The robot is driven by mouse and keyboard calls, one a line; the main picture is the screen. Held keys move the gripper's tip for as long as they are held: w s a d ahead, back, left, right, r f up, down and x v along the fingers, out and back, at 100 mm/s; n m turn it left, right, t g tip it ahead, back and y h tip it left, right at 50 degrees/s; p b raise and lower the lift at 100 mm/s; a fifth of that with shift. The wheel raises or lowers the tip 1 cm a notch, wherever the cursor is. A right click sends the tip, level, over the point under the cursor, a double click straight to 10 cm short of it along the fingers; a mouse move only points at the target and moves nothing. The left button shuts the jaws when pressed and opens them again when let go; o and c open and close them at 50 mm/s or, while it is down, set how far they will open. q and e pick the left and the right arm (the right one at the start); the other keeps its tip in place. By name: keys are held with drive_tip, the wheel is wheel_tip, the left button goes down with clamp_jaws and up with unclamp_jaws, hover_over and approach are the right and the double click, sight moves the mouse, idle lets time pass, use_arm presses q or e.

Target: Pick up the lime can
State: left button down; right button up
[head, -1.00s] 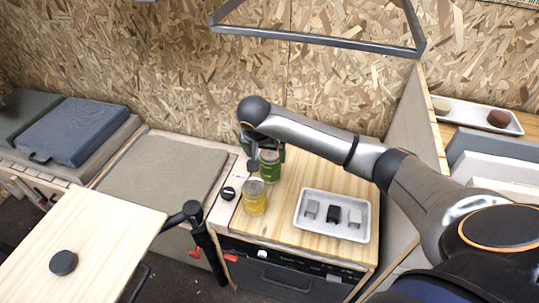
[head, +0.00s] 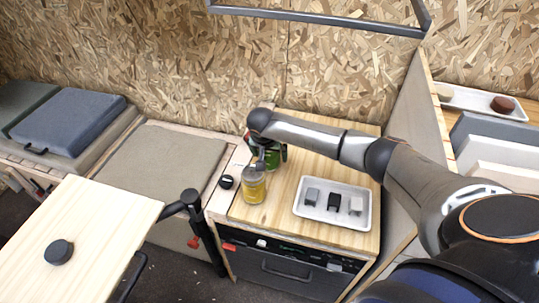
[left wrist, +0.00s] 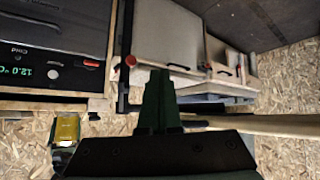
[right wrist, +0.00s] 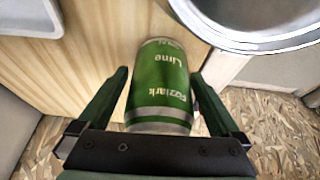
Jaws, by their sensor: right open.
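The green lime can (right wrist: 160,85) stands on the wooden counter, with "Lime" readable on its side in the right wrist view. In the head view the lime can (head: 272,157) is partly hidden by my right arm. My right gripper (right wrist: 160,90) is open, with one finger on each side of the can. I cannot tell whether the fingers touch it. My left gripper (left wrist: 158,85) shows dark green fingers in the left wrist view, and their gap cannot be made out. It is away from the lime can, which that view does not show.
A yellow can (head: 254,186) stands just in front of the lime can. A white tray (head: 332,223) with several small blocks lies to the right on the counter (head: 290,190). A wooden tabletop (head: 95,225) lies front left.

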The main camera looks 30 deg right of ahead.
drive_tip(key=shift+w+d+f, duration=0.1)
drive_tip(key=shift+f, duration=0.1)
drive_tip(key=shift+r, duration=0.1)
clamp_jaws()
idle(0.6)
